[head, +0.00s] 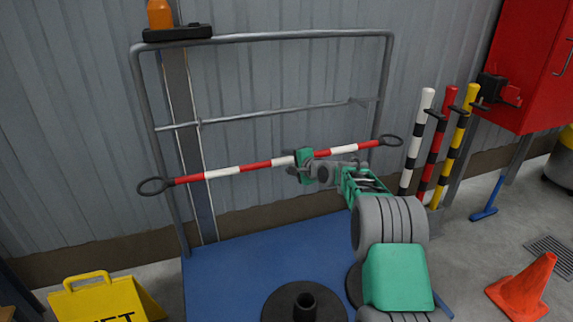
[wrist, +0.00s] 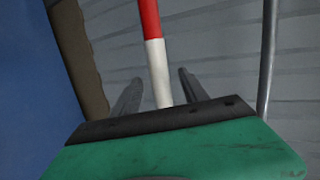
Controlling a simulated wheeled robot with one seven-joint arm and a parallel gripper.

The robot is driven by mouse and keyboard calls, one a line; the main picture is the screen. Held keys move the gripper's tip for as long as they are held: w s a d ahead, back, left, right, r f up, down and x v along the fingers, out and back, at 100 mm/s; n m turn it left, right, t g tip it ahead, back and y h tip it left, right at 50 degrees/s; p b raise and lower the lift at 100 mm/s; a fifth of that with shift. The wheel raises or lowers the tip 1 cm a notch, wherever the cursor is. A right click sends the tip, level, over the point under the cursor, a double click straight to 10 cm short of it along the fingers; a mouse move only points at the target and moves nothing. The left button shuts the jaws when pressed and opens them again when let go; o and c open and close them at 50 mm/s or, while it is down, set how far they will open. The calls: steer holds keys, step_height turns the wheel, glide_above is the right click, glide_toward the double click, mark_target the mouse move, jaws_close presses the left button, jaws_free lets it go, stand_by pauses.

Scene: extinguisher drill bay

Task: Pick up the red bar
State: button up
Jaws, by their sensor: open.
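The red bar (head: 222,172) is a red-and-white striped bar with a dark ring at each end. In the head view it spans the front of the grey metal frame, rising slightly to the right. My gripper (head: 296,161), with its green hand, is at the middle of the bar and hides a short part of it. In the wrist view a red-and-white length of the bar (wrist: 156,62) runs between my two open grey fingers (wrist: 159,94), with a gap on each side. The palm edge hides its lower part. I cannot tell whether a finger touches it.
The grey frame (head: 270,38) stands behind a blue mat (head: 235,265) with a black round base (head: 280,308). Several striped posts (head: 415,140) stand at the right, near a red cabinet (head: 520,70). A yellow sign (head: 95,300) and an orange cone (head: 525,288) are on the floor.

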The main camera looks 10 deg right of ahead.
jaws_close()
stand_by(0.5)
steer(key=shift+r, duration=0.15)
